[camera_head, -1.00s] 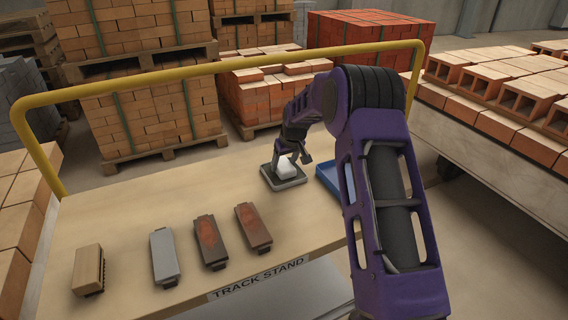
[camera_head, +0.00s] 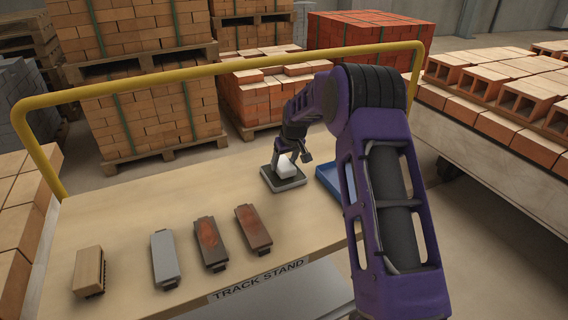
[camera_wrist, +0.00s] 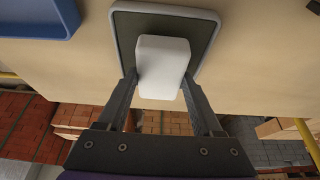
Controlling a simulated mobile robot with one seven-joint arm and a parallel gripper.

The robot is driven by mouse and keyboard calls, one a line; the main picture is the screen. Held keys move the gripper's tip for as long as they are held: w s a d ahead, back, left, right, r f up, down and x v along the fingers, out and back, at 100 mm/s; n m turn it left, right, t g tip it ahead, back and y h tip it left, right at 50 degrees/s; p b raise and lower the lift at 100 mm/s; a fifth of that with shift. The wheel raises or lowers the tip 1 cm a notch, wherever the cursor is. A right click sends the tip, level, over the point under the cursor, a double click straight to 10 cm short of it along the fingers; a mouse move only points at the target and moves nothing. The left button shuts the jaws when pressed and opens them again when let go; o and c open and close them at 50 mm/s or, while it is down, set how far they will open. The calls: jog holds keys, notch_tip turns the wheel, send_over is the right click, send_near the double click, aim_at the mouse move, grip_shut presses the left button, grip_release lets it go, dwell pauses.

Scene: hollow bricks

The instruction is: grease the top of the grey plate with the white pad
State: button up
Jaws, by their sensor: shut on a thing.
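My gripper (camera_wrist: 160,92) is shut on the white pad (camera_wrist: 163,66), a small block with rounded edges. In the head view the white pad (camera_head: 286,166) is over the dark, grey-rimmed shallow tray (camera_head: 297,182) at the back of the table. I cannot tell if the pad touches the tray's surface. The grey plate (camera_head: 165,258) lies on the table at front left, well apart from my gripper, and its top is bare to view. It is not in the wrist view.
Two rust-marked plates (camera_head: 210,243) (camera_head: 253,228) lie right of the grey plate. A wooden brush (camera_head: 88,270) lies left of it. A blue tray (camera_head: 328,178) stands right of the dark tray, partly behind my arm. A yellow rail (camera_head: 230,66) borders the table. The middle of the tabletop is clear.

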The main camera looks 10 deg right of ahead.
aim_at(284, 164)
jog(key=shift+r+p, duration=1.3)
jog(key=shift+r, duration=1.65)
